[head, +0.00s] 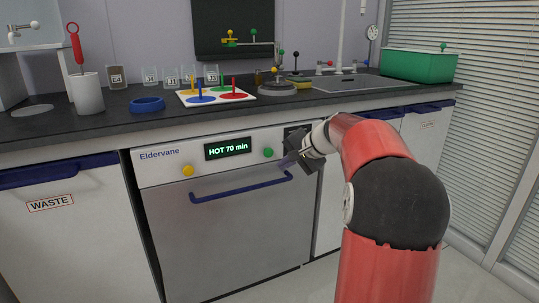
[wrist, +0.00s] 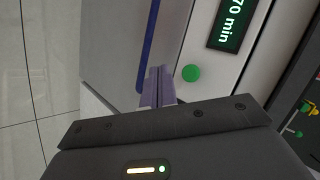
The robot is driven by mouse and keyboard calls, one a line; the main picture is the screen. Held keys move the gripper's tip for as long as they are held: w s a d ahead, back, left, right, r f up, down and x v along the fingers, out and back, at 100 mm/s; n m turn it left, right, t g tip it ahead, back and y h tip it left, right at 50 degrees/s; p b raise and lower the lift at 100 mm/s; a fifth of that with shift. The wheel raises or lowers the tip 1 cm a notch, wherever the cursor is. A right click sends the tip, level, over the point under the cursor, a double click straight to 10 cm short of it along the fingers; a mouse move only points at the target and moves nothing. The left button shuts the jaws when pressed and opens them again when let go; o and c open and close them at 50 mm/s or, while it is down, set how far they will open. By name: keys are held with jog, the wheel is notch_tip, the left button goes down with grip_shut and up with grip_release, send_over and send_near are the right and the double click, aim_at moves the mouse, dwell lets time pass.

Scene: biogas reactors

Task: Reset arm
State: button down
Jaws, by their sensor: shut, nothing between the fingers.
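My gripper (head: 289,161) is at the end of my red and black arm, in front of the dishwasher's (head: 230,215) upper right part. In the head view its fingertips are near the green button (head: 268,152) and the right end of the blue handle (head: 242,187). In the wrist view the fingers (wrist: 158,82) are together and empty. They point between the blue handle (wrist: 148,45) and the green button (wrist: 191,73). I cannot tell whether they touch the dishwasher. The display (head: 228,148) reads "HOT 70 min". A yellow button (head: 188,170) is at the left of the panel.
A waste cabinet (head: 75,230) stands left. The floor before the dishwasher looks clear.

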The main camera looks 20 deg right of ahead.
jog(key=s+a+r+n+g+h+p, duration=0.2)
jog(key=s+a+n, duration=0.3)
jog(key=s+a, duration=0.9)
jog(key=s+a+f+n+h+p, duration=0.1)
jog(key=s+a+f+n, duration=0.1)
jog(key=s, duration=0.7)
jog(key=s+a+f+n+g+h+p, duration=0.1)
jog(key=s+a+f+n, duration=0.1)
jog(key=s, duration=0.8)
jog(key=shift+a+f+n, duration=0.35)
jog(key=shift+f+n, duration=0.45)
jog(key=shift+f, duration=0.1)
